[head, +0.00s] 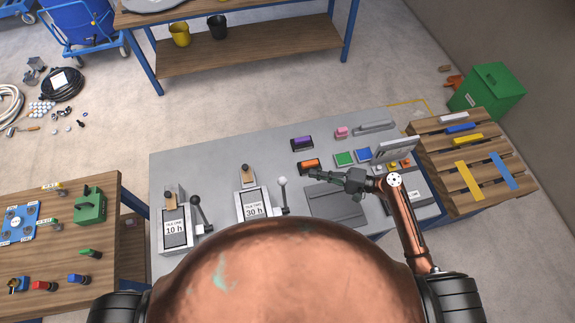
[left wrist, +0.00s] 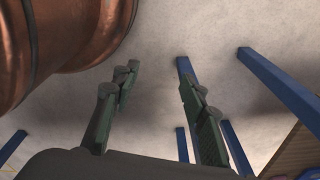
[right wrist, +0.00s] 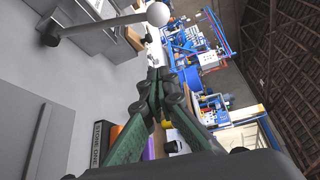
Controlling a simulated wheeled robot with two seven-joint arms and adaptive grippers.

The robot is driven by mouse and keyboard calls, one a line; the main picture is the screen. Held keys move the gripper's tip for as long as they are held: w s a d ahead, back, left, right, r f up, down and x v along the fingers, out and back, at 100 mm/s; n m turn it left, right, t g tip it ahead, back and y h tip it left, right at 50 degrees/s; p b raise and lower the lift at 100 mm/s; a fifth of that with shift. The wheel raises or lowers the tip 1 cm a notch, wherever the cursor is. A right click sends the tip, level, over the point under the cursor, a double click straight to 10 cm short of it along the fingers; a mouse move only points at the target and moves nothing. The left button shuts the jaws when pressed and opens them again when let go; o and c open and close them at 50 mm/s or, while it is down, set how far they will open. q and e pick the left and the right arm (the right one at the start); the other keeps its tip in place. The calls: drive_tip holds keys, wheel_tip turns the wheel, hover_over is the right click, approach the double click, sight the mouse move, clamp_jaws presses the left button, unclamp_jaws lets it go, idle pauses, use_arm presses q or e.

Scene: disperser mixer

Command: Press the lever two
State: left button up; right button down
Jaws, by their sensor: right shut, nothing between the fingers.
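Two lever units stand on the grey table. The left unit (head: 175,228), marked 10 h, has a dark-knobbed lever (head: 199,207). The right unit (head: 254,206), marked 30 h, has a lever with a white ball knob (head: 282,181); a white-ball lever (right wrist: 157,14) also shows at the top of the right wrist view. My right gripper (head: 314,172) is shut and empty, above the table to the right of the white knob and apart from it. Its closed fingertips (right wrist: 163,76) show in the right wrist view. My left gripper (left wrist: 152,80) is open and empty, over the floor and blue legs.
An orange block (head: 308,165), a purple block (head: 302,143), and green (head: 344,158) and blue (head: 363,155) squares lie near my right gripper. A wooden pallet (head: 432,143) stands right. A wooden table (head: 122,240) stands left. Bare grey tabletop (head: 215,151) lies behind the units.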

use_arm(q)
drive_tip(key=r+p, duration=0.3)
drive_tip(key=s+r+p, duration=0.1)
drive_tip(key=r+p, duration=0.1)
drive_tip(key=shift+r, duration=0.1)
use_arm(e)
drive_tip(key=a, duration=1)
drive_tip(key=shift+r, duration=0.25)
drive_tip(key=shift+d, duration=0.1)
